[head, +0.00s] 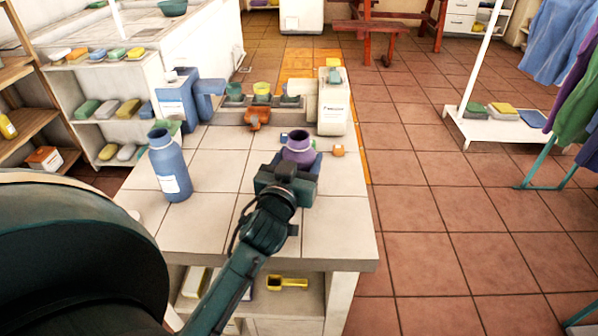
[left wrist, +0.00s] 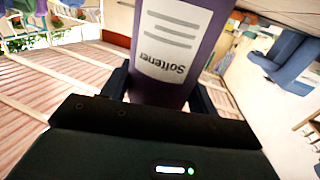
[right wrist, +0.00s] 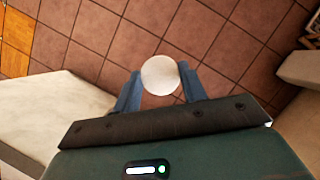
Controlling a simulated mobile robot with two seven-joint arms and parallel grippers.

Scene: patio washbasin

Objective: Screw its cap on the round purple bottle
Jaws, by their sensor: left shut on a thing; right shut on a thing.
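The round purple bottle (head: 299,150) stands on the tiled counter, its open mouth facing up with no cap on it. My left gripper (head: 298,162) is shut around its body from the near side and hides its lower part. The left wrist view shows the purple body (left wrist: 165,95) with a white "Softener" label between the fingers. In the right wrist view my right gripper (right wrist: 160,82) is shut on a round white cap (right wrist: 160,73), held by its sides above the floor, away from the bottle. The right gripper is outside the head view.
An open blue bottle (head: 168,168) stands to the left on the counter (head: 215,150). A blue jug (head: 178,98) and a white jug (head: 334,105) stand farther back. The counter's front right is clear.

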